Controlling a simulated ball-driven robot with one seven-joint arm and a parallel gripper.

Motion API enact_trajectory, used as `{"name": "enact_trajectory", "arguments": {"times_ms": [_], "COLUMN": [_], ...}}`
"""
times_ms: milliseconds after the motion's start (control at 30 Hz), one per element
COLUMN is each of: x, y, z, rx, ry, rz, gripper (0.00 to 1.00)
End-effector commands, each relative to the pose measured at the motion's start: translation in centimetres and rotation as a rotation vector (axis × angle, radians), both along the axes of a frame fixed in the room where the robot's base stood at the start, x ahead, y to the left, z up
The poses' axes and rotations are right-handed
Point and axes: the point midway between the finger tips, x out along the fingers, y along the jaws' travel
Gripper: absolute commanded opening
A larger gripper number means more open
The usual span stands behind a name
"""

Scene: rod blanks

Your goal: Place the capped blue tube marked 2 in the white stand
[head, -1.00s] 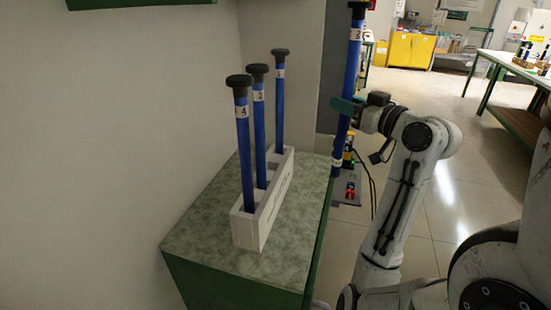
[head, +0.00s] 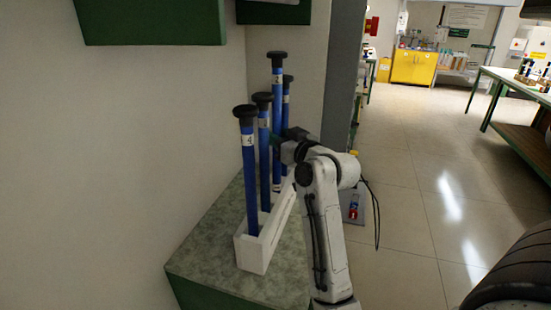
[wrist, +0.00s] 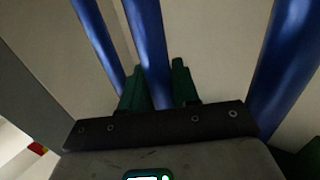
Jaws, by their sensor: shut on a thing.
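The capped blue tube marked 2 (head: 277,100) stands upright over the row of the white stand (head: 256,254), between tube 3 (head: 263,130) and the rearmost tube (head: 286,100). Its black cap sits clearly higher than its neighbours' caps. My gripper (head: 278,142) is shut on this tube. In the wrist view the green fingers (wrist: 157,80) close around the held tube (wrist: 148,45), with other tubes on either side.
Tube 4 (head: 248,180) stands in the stand's near end. The stand rests on a speckled green-grey bench top (head: 205,262) beside a wall (head: 130,150). A green-edged shelf (head: 150,24) hangs above. Open floor (head: 430,200) lies to the right.

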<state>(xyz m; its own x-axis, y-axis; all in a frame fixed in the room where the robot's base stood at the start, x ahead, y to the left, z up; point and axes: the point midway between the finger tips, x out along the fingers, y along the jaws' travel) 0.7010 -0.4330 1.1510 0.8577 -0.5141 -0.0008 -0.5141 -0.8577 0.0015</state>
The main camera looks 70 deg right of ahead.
Motion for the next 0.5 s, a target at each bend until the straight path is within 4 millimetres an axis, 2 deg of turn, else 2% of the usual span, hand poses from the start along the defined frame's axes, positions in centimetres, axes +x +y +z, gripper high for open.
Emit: {"name": "enact_trajectory", "arguments": {"times_ms": [100, 267, 500], "x": [0.0, 0.0, -0.1], "y": [0.0, 0.0, 0.0], "z": [-1.6, -2.6, -6.2], "rx": [0.002, 0.001, 0.003], "ry": [0.000, -0.001, 0.001], "rz": [0.001, 0.001, 0.000], "gripper": [0.00, 0.00, 0.00]}}
